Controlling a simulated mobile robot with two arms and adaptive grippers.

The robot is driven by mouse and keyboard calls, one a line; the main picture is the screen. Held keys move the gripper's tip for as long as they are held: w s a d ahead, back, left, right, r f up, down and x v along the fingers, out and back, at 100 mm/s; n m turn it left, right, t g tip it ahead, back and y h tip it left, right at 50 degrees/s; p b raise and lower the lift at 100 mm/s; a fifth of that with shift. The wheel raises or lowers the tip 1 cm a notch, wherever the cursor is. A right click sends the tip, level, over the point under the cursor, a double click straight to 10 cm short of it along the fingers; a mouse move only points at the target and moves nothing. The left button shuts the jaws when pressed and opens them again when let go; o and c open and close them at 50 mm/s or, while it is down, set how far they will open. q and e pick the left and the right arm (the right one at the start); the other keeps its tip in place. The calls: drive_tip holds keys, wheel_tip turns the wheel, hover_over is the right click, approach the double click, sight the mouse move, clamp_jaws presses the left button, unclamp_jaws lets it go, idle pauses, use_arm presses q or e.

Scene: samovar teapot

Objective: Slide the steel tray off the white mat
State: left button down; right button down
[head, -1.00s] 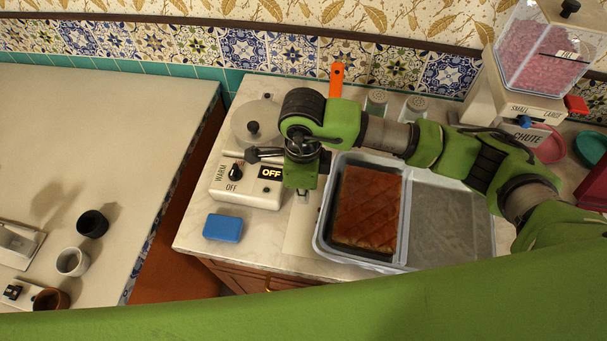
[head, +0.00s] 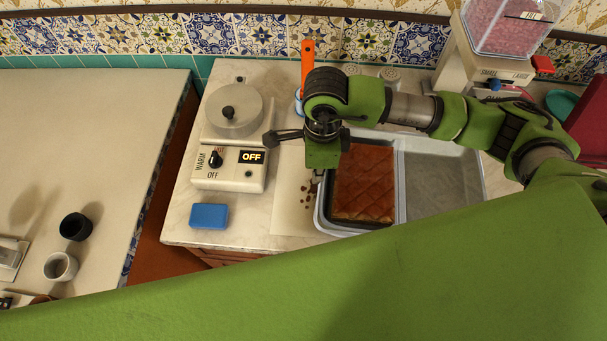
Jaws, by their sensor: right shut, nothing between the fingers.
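The steel tray (head: 399,190) is pale grey with a raised rim and two sections. A brown scored slab (head: 364,185) lies in its left section, and the right section looks empty. The white mat (head: 293,205) shows as a pale strip left of the tray, with small brown bits on it. Whether the mat runs under the tray is hidden. My right gripper (head: 318,176) points down at the tray's left rim, shut and empty. I cannot tell whether it touches the rim. My left gripper is not in view.
A warmer box (head: 230,168) reading OFF, a lidded pot (head: 233,110) and a blue sponge (head: 209,216) stand left of the mat. A pink-filled dispenser (head: 505,30) stands at the back right. My green arm covers the foreground and the counter's front right.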

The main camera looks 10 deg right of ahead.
sight(363, 179)
drive_tip(key=d+b, duration=0.1)
drive_tip(key=d, duration=0.2)
drive_tip(key=s+d+b, duration=0.1)
drive_tip(key=d+b, duration=0.1)
drive_tip(key=d, duration=0.1)
drive_tip(key=s+d+b, duration=0.1)
drive_tip(key=d+b, duration=0.1)
drive_tip(key=d, duration=0.1)
drive_tip(key=shift+s+d+f, duration=0.15)
drive_tip(key=shift+d+f, duration=0.05)
drive_tip(key=shift+d, duration=0.1)
drive_tip(key=shift+s+d+r, duration=0.1)
drive_tip(key=shift+d+r, duration=0.05)
drive_tip(key=shift+d, duration=0.15)
